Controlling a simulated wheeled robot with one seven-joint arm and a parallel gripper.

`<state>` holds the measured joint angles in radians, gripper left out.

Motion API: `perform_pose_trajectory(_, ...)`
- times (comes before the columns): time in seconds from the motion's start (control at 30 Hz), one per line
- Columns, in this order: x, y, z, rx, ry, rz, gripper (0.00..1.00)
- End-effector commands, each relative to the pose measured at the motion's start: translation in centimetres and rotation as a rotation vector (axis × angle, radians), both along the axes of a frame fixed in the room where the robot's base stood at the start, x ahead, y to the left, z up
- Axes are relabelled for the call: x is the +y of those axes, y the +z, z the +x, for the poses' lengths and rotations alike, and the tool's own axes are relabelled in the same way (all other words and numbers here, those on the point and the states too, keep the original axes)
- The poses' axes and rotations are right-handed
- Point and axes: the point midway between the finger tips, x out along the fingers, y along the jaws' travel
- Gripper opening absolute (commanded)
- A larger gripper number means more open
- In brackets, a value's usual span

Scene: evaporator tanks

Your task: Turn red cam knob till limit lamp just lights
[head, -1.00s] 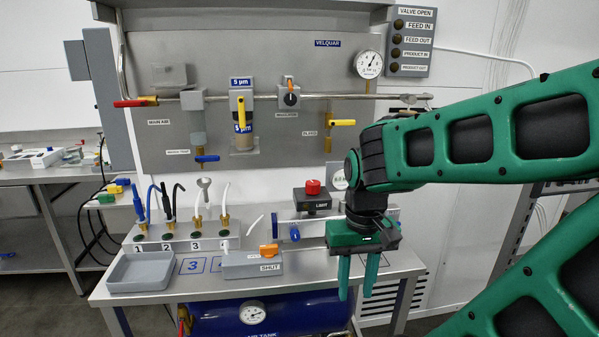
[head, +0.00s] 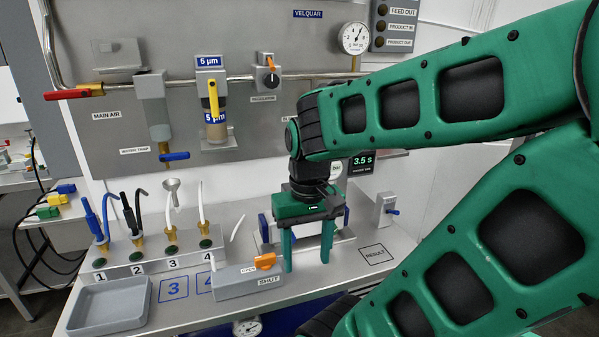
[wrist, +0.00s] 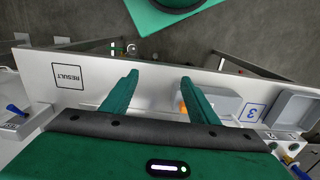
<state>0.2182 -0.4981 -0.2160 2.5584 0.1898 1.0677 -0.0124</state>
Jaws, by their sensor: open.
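I cannot make out a red cam knob in either current view. The black box with a red top, seen earlier on the bench, is now hidden behind my arm, so I cannot tell whether a limit lamp is lit. My gripper (head: 306,262) hangs fingers down over the front of the bench, open and empty. It stands in front of a grey fixture (head: 340,236) with blue parts at both ends, partly covering it. In the wrist view the two green fingers of my gripper (wrist: 159,77) are spread, with nothing between them.
An orange lever (head: 265,261) on a grey OPEN/SHUT block (head: 235,288) sits just left of the fingers. A grey tray (head: 108,309) lies at the front left. A RESULT square (head: 376,254) is clear at right, near a blue-handled block (head: 385,210). A display (head: 362,163) reads 3.5 s.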

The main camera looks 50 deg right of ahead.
Motion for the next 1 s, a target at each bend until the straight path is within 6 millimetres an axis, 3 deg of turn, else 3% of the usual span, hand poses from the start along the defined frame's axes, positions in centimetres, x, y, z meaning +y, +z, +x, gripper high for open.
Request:
perform_pose_trajectory(0.17, -2.6, 3.9, 3.0, -0.01, -0.128, -0.004, 0.54)
perform_pose_trajectory(0.4, -9.6, 12.5, 9.2, -0.007, -0.437, -0.009, 0.54)
perform_pose_trajectory(0.6, -14.0, 17.6, 12.2, -0.007, -0.632, -0.015, 0.54)
perform_pose_trajectory(0.8, -15.5, 19.3, 13.3, -0.005, -0.707, -0.018, 0.54)
perform_pose_trajectory(1.0, -15.5, 17.3, 13.3, -0.004, -0.709, -0.017, 0.54)
